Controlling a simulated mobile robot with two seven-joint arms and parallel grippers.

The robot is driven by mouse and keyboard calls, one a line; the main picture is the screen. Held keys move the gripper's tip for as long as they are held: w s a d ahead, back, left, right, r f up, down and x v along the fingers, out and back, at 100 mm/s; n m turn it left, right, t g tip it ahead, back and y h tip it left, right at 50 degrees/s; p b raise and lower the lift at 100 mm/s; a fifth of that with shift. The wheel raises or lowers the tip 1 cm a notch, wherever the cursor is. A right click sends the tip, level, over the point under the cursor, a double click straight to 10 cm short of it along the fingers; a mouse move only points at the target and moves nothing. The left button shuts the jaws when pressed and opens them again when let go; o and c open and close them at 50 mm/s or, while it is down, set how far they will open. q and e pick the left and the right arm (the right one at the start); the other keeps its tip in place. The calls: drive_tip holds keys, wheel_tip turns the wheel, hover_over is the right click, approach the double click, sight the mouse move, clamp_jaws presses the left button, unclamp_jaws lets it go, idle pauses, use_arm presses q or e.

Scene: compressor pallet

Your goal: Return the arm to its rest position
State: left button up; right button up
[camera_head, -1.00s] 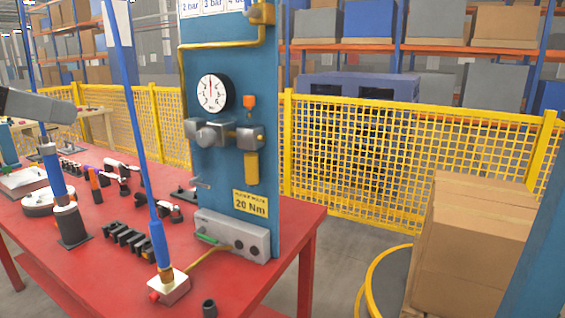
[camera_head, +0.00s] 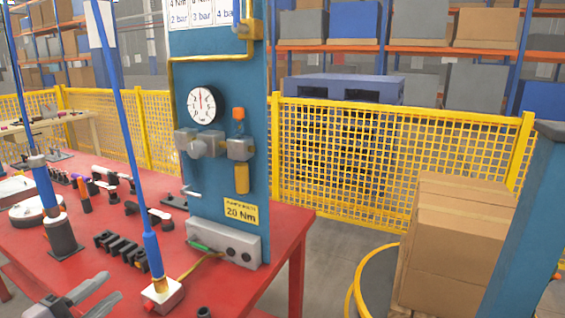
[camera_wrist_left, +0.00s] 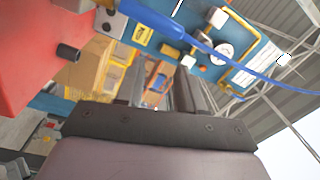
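My left gripper (camera_head: 112,293) shows at the lower left of the head view, low in front of the red table's near edge. Its two grey fingers are apart, with nothing seen between them. In the left wrist view the dark fingers (camera_wrist_left: 160,92) also stand apart and empty. The rest of my left arm is cut off by the bottom of the head view. My right gripper is not in view.
The red table (camera_head: 285,232) carries a blue gauge panel (camera_head: 225,110), a blue-handled tool (camera_head: 152,255) in a white block, a black rack (camera_head: 122,250) and small parts. Cartons (camera_head: 455,240), a blue post (camera_head: 525,230) and yellow fencing (camera_head: 390,160) stand to the right.

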use_arm(q)
drive_tip(key=s+d+f+n+g+y, duration=0.1)
drive_tip(key=s+d+f+n+y, duration=0.15)
drive_tip(key=f+n, duration=0.35)
drive_tip(key=s+d+f+n+g+y, duration=0.1)
drive_tip(key=s+d+f+n+y, duration=0.2)
drive_tip(key=f, duration=0.5)
drive_tip(key=s+d+f+n+g+h+p, duration=0.1)
drive_tip(key=s+d+f+n+g, duration=0.4)
drive_tip(key=s+d+f+n, duration=0.2)
drive_tip(key=s+d+f, duration=0.2)
drive_tip(key=s+f, duration=0.1)
drive_tip(key=s, duration=0.1)
drive_tip(key=shift+s+f+n+p, duration=0.3)
drive_tip(key=shift+s+p, duration=0.05)
drive_tip(key=shift+s, duration=0.05)
